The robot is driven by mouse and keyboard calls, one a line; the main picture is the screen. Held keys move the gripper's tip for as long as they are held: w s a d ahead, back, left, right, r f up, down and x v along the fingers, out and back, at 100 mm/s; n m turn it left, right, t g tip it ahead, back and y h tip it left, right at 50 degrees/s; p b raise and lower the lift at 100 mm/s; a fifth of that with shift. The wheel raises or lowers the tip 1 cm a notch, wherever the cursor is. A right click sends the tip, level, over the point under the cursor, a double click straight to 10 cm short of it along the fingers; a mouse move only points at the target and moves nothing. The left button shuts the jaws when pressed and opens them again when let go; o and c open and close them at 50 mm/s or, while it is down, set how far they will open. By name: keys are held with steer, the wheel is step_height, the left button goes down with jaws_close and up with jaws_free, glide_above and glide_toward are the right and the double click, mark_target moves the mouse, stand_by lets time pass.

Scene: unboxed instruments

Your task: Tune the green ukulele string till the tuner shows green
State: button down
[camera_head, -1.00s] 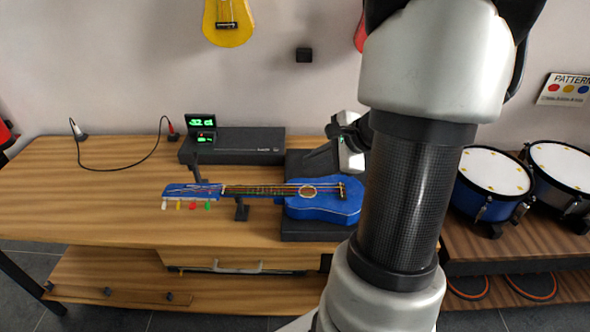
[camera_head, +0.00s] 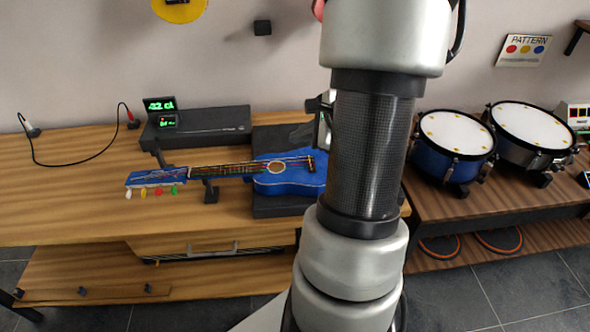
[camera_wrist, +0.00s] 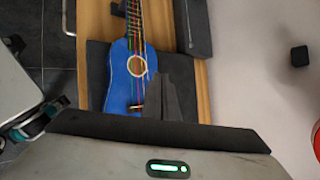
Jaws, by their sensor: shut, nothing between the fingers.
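A blue ukulele (camera_head: 290,182) lies on the table, its body at the right on a dark mat (camera_head: 270,207) and its neck pointing left. Its pegs hang along the near side of the headstock: white, orange, red, and the green peg (camera_head: 174,189) closest to the body. The tuner screen (camera_head: 159,104) behind the headstock shows green digits, too small to read surely. My gripper (camera_wrist: 167,82) is shut and empty; in the wrist view its dark fingers overlap the ukulele body's edge. In the head view my arm mostly hides the hand.
A black box (camera_head: 210,125) sits behind the neck, with a cable (camera_head: 75,165) looping at left. A dark stand (camera_head: 210,192) supports the neck. Two drums (camera_head: 455,145) stand on a bench at right. The table's left front is clear.

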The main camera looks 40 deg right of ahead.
step_height(320, 180, down, 6)
steer(key=b, duration=0.4)
steer(key=shift+f+b, duration=0.25)
steer(key=shift+b, duration=0.15)
steer(key=shift+f+b, duration=0.45)
steer(key=shift+b, duration=0.05)
steer(key=shift+f, duration=0.1)
stand_by(1.0)
steer(key=shift+f+b, duration=0.3)
steer(key=shift+b, duration=0.3)
steer(key=shift+f+b, duration=0.3)
steer(key=shift+b, duration=0.05)
steer(key=shift+r, duration=0.15)
stand_by(0.4)
steer(key=shift+r+p, duration=0.45)
steer(key=shift+r, duration=0.15)
steer(key=shift+r+p, duration=1.85)
steer(key=shift+r, duration=0.65)
